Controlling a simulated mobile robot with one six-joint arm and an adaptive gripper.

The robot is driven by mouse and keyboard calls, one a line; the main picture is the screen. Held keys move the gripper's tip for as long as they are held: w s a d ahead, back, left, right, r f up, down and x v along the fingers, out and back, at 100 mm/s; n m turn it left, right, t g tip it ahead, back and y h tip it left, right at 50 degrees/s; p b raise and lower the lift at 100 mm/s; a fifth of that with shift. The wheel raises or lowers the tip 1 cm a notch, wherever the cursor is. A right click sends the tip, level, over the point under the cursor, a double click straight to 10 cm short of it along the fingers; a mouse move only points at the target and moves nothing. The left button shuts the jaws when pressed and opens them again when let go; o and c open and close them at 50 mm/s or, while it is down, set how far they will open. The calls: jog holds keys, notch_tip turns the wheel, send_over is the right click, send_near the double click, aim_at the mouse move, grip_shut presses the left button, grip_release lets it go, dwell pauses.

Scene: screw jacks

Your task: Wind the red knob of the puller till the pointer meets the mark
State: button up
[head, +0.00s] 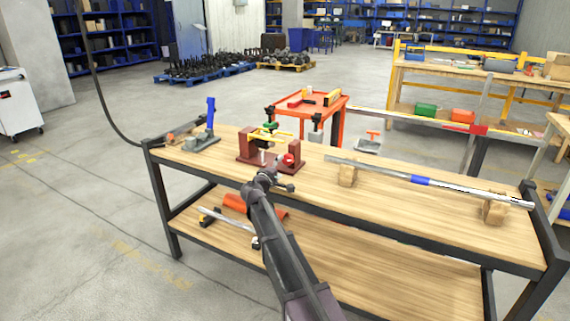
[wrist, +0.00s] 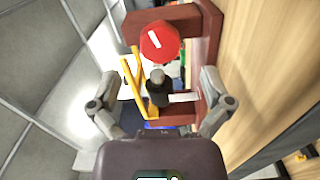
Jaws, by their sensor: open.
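The puller is a dark red frame (head: 250,147) with yellow bars, standing on the wooden bench top; its frame also shows in the wrist view (wrist: 207,45). Its round red knob (head: 288,159) faces my arm. In the wrist view the red knob (wrist: 160,41) carries a white line slanting from upper left to lower right. Below it are a black part with a grey cap (wrist: 158,85) and a pale strip (wrist: 185,97). I cannot tell which part is the pointer or the mark. My gripper (head: 276,181) is open, fingers apart (wrist: 160,105), close to the puller and not around the knob.
A blue-handled tool (head: 208,125) stands left of the puller. A long metal bar (head: 430,182) rests on wooden blocks to the right. An orange cart (head: 318,108) is behind the bench. The bench top between puller and bar is mostly clear.

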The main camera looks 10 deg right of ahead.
aim_at(286, 160)
jog(key=shift+v, duration=3)
jog(key=shift+n, duration=0.3)
jog(key=shift+s+a+n, duration=0.15)
jog(key=shift+a+n, duration=0.05)
jog(key=shift+n, duration=0.95)
jog(key=shift+s+a+n, duration=0.2)
jog(key=shift+n, duration=1)
jog(key=shift+s+a+n, duration=0.15)
jog(key=shift+a+n, duration=0.05)
jog(key=shift+n, duration=0.95)
jog(key=shift+w+d, duration=0.1)
jog(key=shift+x, duration=6.8)
jog(key=c, duration=1.1)
